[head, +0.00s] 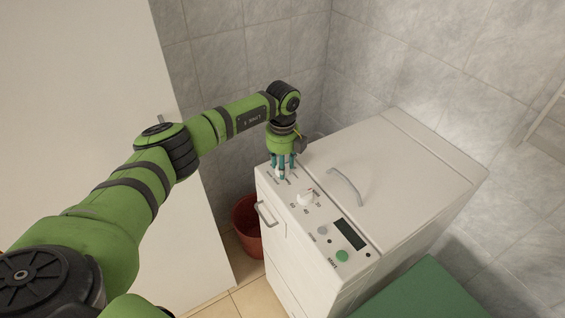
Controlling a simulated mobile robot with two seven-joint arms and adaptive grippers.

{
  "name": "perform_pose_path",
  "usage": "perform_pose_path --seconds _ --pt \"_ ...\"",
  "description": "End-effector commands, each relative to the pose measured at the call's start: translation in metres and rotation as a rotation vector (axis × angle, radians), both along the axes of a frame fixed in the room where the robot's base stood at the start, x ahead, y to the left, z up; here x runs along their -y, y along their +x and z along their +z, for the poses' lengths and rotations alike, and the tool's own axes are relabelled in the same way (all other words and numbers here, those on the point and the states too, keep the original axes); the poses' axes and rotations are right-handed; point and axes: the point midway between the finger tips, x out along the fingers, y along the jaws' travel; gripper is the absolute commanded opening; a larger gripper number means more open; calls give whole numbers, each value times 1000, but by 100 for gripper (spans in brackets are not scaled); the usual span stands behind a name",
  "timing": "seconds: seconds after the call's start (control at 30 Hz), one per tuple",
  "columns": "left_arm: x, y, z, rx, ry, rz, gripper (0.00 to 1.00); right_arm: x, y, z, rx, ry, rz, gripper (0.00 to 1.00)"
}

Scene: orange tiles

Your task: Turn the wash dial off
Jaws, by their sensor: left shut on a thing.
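My left gripper (283,164) points down over the far end of the control panel (321,221) on a white top-loading washing machine. Its teal fingers are shut on a small white dial (282,175), which the fingers mostly hide. I cannot read the dial's setting. A second white dial (305,198) with numbers around it sits nearer on the same panel, apart from the fingers. My right gripper is not in view.
The panel also has a grey button (322,230), a dark display (350,234) and a green button (342,256). The lid has a handle (345,186). A red bucket (247,225) stands left of the machine, beside a white cabinet (95,110). Something green (420,292) is at the front right.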

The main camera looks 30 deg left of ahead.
Motion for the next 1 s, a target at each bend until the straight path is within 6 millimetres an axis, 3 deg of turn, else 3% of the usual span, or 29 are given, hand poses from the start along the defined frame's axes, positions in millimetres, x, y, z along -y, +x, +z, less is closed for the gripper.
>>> perform_pose_path --seconds 0.73,0.77,0.8,1.0 --pt "1 -1 -2 -4 -1 91 7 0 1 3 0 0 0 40" --pt "1 -1 -2 -4 -1 91 47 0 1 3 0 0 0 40" --pt "1 -1 -2 -4 -1 90 63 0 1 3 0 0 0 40" --pt "0 -1 -1 -2 0 89 63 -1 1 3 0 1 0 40"
